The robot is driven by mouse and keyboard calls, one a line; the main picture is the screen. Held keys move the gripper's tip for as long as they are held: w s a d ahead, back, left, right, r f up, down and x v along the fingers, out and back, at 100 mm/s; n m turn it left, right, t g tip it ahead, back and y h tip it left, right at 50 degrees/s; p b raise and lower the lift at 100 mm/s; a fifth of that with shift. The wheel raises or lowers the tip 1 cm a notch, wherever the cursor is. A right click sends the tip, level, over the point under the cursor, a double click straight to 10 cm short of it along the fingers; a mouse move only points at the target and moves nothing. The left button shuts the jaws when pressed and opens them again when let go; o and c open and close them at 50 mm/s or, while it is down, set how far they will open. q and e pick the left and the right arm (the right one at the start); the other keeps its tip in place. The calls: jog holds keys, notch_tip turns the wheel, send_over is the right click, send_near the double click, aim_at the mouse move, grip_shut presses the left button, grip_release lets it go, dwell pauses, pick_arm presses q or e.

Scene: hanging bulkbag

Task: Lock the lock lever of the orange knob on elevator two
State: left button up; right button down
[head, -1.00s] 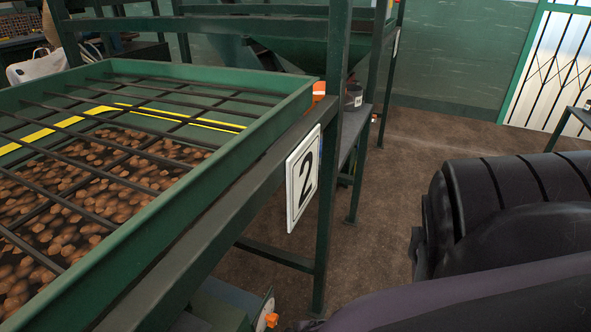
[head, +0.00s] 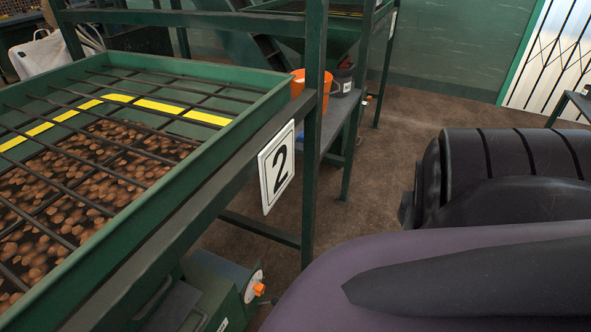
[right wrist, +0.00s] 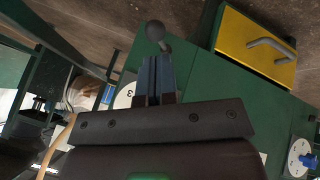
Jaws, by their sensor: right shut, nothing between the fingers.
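The orange knob (head: 259,289) sits on a white round dial (head: 250,285) on the green machine (head: 215,285) below the sign with the number 2 (head: 277,167). It is small here, and I cannot make out its lock lever. In the right wrist view my right gripper (right wrist: 157,62) has its blue fingers together, with nothing between them. A dark ball-ended lever (right wrist: 155,31) shows just beyond the fingertips; I cannot tell whether they touch. A white dial with a digit (right wrist: 125,95) is partly hidden behind the fingers. My left gripper is out of view.
The green tray of potatoes (head: 215,130) and its frame fill the left. An orange bucket (head: 298,84) stands on a shelf behind. In the right wrist view, a yellow panel with a handle (right wrist: 235,35) and another dial with a blue knob (right wrist: 299,155) show at right.

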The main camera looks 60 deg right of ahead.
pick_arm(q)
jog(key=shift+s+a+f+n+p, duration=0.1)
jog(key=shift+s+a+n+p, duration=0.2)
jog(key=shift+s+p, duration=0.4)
pick_arm(e)
jog(key=shift+v, duration=1.2)
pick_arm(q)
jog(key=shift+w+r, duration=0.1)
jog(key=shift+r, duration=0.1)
pick_arm(e)
jog(key=shift+s, duration=0.1)
